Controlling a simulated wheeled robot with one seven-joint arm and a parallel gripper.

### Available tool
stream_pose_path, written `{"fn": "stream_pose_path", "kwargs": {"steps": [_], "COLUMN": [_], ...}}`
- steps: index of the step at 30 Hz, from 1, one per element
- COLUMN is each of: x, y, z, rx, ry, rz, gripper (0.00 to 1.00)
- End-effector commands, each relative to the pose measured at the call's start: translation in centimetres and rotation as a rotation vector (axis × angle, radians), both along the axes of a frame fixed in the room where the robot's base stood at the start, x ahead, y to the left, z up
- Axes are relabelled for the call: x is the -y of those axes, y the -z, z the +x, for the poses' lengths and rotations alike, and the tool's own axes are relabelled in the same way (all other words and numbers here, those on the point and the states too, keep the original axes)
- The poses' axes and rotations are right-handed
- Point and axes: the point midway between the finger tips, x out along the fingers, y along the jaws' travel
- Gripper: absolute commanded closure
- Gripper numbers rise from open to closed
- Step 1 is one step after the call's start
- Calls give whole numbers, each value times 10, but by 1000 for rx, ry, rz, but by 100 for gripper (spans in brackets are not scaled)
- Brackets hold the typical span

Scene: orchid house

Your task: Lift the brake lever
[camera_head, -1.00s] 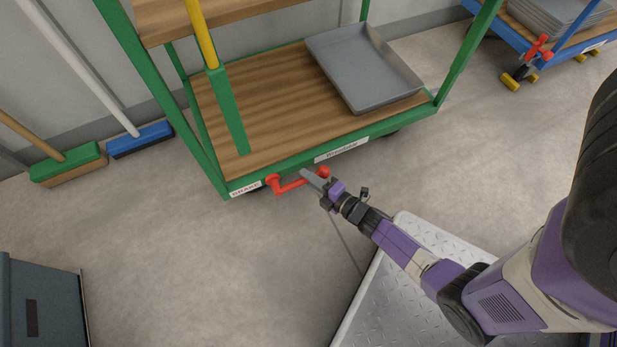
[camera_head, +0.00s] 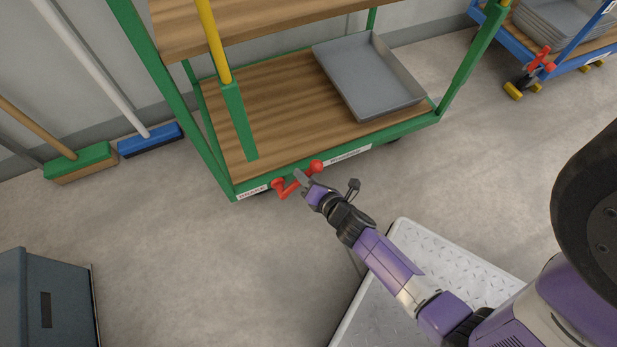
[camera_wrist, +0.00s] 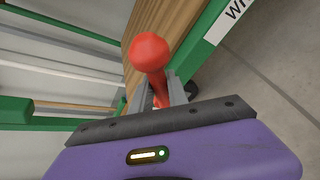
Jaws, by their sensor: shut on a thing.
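The brake lever (camera_head: 289,187) is a red bar with a round knob at its right end, on the front edge of the green trolley (camera_head: 345,152) next to a white label reading BRAKE (camera_head: 252,191). Its bar slants up to the right toward the knob. My gripper (camera_head: 302,178) is shut on the lever, just left of the knob. In the wrist view the red knob (camera_wrist: 150,52) stands out beyond the fingers (camera_wrist: 176,88), with the shaft between them. Part of the shaft is hidden by my gripper.
A grey tray (camera_head: 368,85) lies on the trolley's wooden lower deck. A blue trolley (camera_head: 490,40) with a similar red lever stands at the right. Brooms (camera_head: 150,140) lean on the left wall. A dark box (camera_head: 45,300) stands at the lower left. Floor between is clear.

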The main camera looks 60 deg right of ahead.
Motion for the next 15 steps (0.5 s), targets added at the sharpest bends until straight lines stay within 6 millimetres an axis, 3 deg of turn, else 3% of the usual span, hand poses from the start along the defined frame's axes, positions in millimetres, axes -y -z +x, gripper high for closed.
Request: {"fn": "stream_pose_path", "kwargs": {"steps": [15], "x": [-14], "y": [-13], "z": [9], "rx": [-118], "ry": [0], "rz": [-175], "gripper": [100]}}
